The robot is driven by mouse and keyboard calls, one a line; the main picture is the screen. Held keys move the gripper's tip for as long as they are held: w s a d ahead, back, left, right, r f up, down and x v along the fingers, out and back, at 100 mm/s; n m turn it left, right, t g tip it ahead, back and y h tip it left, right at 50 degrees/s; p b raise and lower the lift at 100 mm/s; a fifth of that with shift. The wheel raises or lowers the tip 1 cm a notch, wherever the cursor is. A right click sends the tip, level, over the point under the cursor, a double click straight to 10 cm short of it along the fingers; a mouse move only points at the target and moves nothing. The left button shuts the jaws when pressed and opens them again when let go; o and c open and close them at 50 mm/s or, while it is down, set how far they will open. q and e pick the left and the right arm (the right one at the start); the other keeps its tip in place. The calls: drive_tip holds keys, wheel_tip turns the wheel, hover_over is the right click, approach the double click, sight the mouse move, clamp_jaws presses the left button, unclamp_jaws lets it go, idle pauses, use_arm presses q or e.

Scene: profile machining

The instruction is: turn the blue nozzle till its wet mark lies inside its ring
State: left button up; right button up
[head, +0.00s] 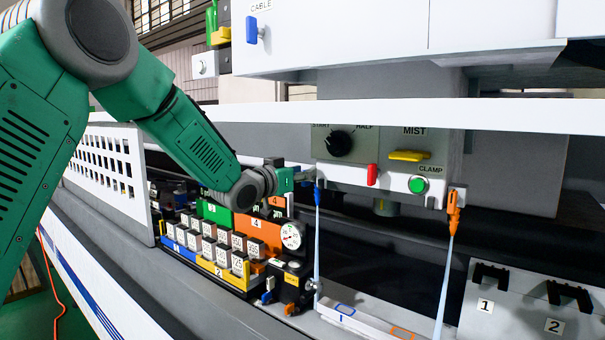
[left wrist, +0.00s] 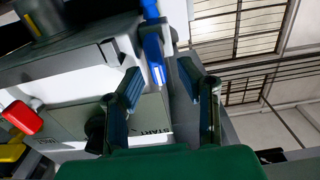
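The blue nozzle (head: 318,184) hangs under the left end of the grey control panel, and a pale jet (head: 317,240) falls from it. The jet comes down left of the blue ring (head: 345,309) on the white ledge; the wet mark itself is too small to make out. My left gripper (head: 305,174) is right beside the blue nozzle. In the left wrist view the blue nozzle (left wrist: 154,55) shows between the two fingertips of my left gripper (left wrist: 160,75), which are apart with gaps on both sides. My right gripper is in neither view.
An orange nozzle (head: 454,210) with its own jet hangs at the panel's right end; an orange ring (head: 402,332) lies on the ledge. The panel carries a black dial (head: 339,143), a red lever (head: 372,175) and a green button (head: 418,185). A block rack (head: 215,250) stands below my arm.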

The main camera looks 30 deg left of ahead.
use_arm(q)
drive_tip(key=shift+d, duration=0.1)
clamp_jaws()
drive_tip(key=shift+a+n, duration=0.45)
drive_tip(key=shift+n, duration=0.35)
drive_tip(key=shift+o, duration=0.8)
unclamp_jaws()
drive_tip(key=shift+d, duration=0.2)
drive_tip(key=shift+s, duration=0.1)
